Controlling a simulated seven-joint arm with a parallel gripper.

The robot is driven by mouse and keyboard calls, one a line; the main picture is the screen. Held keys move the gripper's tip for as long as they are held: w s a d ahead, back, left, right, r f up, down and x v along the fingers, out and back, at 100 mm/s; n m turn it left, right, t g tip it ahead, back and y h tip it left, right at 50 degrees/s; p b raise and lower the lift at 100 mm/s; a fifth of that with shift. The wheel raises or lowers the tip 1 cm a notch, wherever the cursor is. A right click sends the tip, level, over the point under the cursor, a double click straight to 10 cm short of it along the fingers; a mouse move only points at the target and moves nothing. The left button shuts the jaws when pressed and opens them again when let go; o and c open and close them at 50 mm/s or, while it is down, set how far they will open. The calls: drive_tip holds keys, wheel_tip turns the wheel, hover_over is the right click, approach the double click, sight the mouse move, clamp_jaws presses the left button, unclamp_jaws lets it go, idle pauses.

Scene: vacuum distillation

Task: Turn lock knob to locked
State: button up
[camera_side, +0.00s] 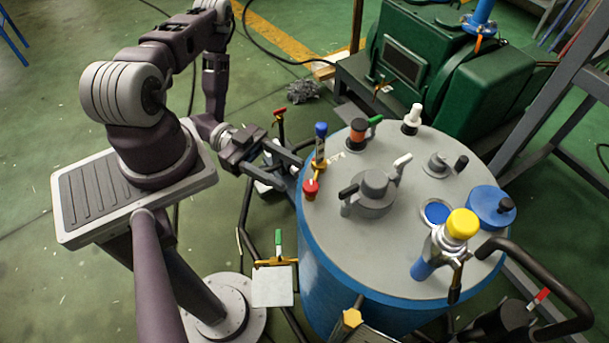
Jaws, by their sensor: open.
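My gripper (296,174) is open at the left rim of the round vessel (345,262), with its two fingers apart and pointing toward the lid. Just right of the fingertips stands a small brass fitting with a blue top (320,130), and a red knob (311,187) sits below it. I see nothing between the fingers, and contact with these parts cannot be told. Several knobs and handles are on the grey lid, including a central grey fitting with a black handle (348,191). No label shows which one is the lock knob, and its lock state cannot be read.
A yellow-capped valve (462,224), a blue lidded port (491,204) and a white knob (413,117) rise from the lid. A curved black pipe (550,275) is at the right. A green machine (420,60) stands behind. Open floor (60,270) lies at the left.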

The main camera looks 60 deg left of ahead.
sight(311, 185)
drive_tip(key=x, duration=0.6)
drive_tip(key=shift+w+d, duration=0.2)
drive_tip(key=shift+d, duration=0.15)
clamp_jaws()
drive_tip(key=m+g+h, duration=0.1)
drive_tip(key=m+g, duration=0.2)
drive_tip(key=g, duration=0.1)
unclamp_jaws()
